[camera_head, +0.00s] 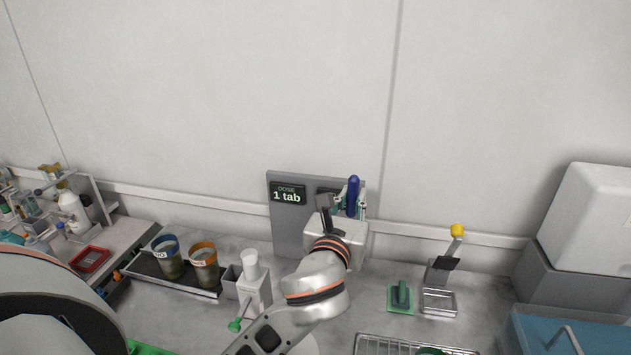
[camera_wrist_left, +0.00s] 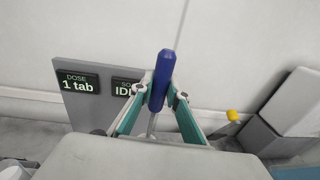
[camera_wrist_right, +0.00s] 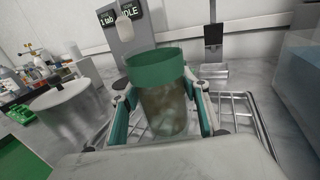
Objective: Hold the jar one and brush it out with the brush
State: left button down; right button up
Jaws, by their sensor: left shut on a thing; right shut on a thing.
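My left gripper (camera_head: 351,208) is shut on the blue handle of the brush (camera_head: 353,190), raised in front of the grey display panel. In the left wrist view the blue handle (camera_wrist_left: 161,82) stands nearly upright between the fingers, with a thin pale shaft below; the bristles are hidden. In the right wrist view my right gripper (camera_wrist_right: 165,118) is shut on a murky glass jar with a green band (camera_wrist_right: 156,70), upright at the wire rack. Whether the jar touches the rack is unclear. Its label is not readable. The brush is apart from the jar.
Two stained jars, one blue-rimmed (camera_head: 167,255) and one orange-rimmed (camera_head: 203,262), stand on a dark tray at left. A wire rack (camera_head: 400,344) lies front centre. A green pad (camera_head: 401,300) and a yellow-knobbed stand (camera_head: 441,272) are behind it. A blue-topped box is at right.

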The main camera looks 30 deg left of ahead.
pick_arm(q)
jog(key=s+d+r+m+h, duration=0.2)
jog(key=s+d, duration=0.5)
jog(key=d, duration=0.5)
jog(key=s+d+r+m+h, duration=0.2)
jog(key=s+d+h, duration=0.2)
jog(key=s+d, duration=0.3)
jog(key=d, duration=0.5)
jog(key=shift+s+r+t, duration=0.15)
jog(key=shift+r+t, duration=0.1)
jog(key=shift+t, duration=0.05)
jog(key=shift+f, duration=0.15)
notch_tip(320, 180, down, 14)
jog(key=shift+r, duration=0.2)
dwell(0.3)
jog(key=shift+f+h, duration=0.1)
jog(key=shift+h, duration=0.2)
jog(key=shift+w, duration=0.3)
dwell(0.6)
jog(key=shift+r, duration=2.55)
